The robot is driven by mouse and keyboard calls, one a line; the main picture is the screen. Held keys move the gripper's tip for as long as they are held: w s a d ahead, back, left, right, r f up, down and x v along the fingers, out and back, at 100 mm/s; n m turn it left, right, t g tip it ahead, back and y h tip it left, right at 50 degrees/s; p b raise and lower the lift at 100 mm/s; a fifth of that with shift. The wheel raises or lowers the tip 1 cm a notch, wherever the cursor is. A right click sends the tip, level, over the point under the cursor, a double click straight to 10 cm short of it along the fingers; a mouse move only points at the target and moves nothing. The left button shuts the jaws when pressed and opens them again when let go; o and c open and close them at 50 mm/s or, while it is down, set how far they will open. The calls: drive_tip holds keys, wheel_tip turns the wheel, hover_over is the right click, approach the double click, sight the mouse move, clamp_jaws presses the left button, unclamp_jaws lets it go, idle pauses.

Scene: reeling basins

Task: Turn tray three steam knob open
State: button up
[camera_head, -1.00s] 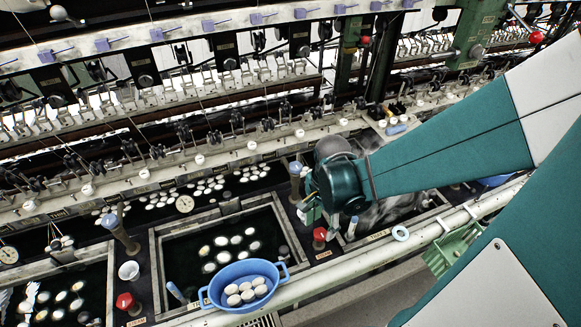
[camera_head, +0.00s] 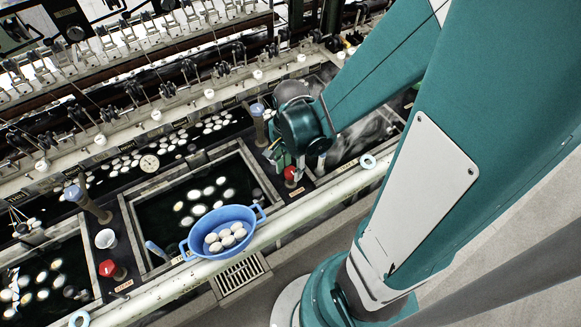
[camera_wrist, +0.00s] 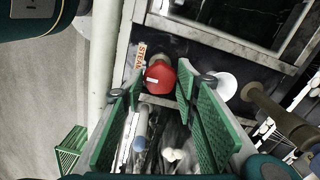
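A red steam knob (camera_head: 291,174) stands on the dark strip between two basins in the head view. In the wrist view the same red knob (camera_wrist: 160,76) carries a white mark and sits beside a "STEAM" label (camera_wrist: 139,55). My gripper (camera_head: 284,160) is just above and beside the knob in the head view, partly in front of the basin edge. In the wrist view my gripper (camera_wrist: 163,92) is open, its green pads wide apart, with the knob between and just beyond the tips. I see no contact. The tray three label is not readable now.
A blue bowl (camera_head: 190,247) of pale cocoons sits on the front rail (camera_head: 165,288). Another red knob (camera_head: 107,268) stands farther left. A blue-topped post (camera_head: 258,110) rises close behind my gripper. A white cup (camera_wrist: 225,85) is near the right finger. The steaming basin lies to the right.

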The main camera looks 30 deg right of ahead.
drive_tip(key=c, duration=0.4)
drive_tip(key=shift+n, duration=0.4)
drive_tip(key=n+b, duration=0.1)
drive_tip(key=n, duration=0.2)
drive_tip(key=n+b, duration=0.1)
drive_tip(key=n, duration=0.3)
drive_tip(key=shift+n, duration=0.3)
drive_tip(key=n, duration=0.4)
drive_tip(key=shift+n+b, duration=0.3)
drive_tip(key=shift+b, duration=0.05)
drive_tip(key=n, duration=0.4)
drive_tip(key=shift+n, duration=0.3)
